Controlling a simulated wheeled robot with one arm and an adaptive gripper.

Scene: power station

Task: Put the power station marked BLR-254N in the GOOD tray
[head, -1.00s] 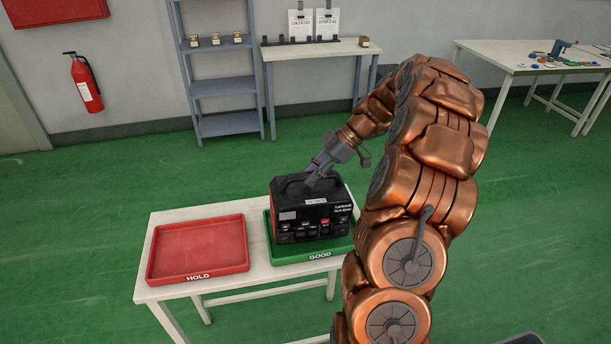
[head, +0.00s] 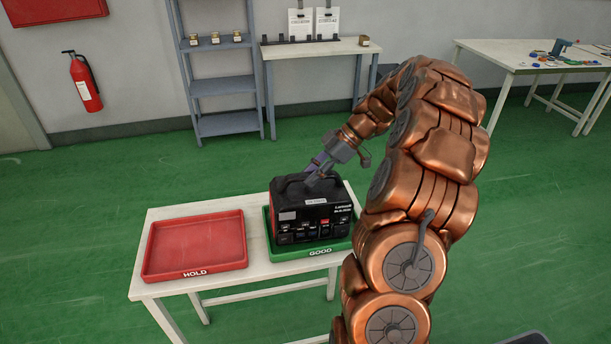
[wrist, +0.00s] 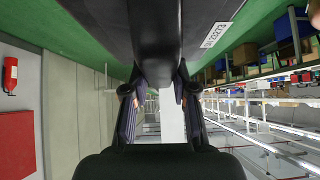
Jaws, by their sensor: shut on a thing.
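The black power station (head: 312,212) sits in the green GOOD tray (head: 312,252) on the white table. It is upright, with its socket panel towards the head camera; the model text on its front is too small to read surely. My gripper (head: 312,181) is at its top handle, shut on it. In the wrist view the two fingers (wrist: 160,90) close around the dark handle, and the dark body (wrist: 150,40) with a white serial label fills the top. The tray's floor is mostly hidden under the power station.
The red HOLD tray (head: 196,246) lies empty on the left of the same table (head: 150,290). A fire extinguisher (head: 86,82) hangs on the back wall. A grey shelf (head: 228,123) and another white table (head: 315,47) stand behind. Green floor around the table is clear.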

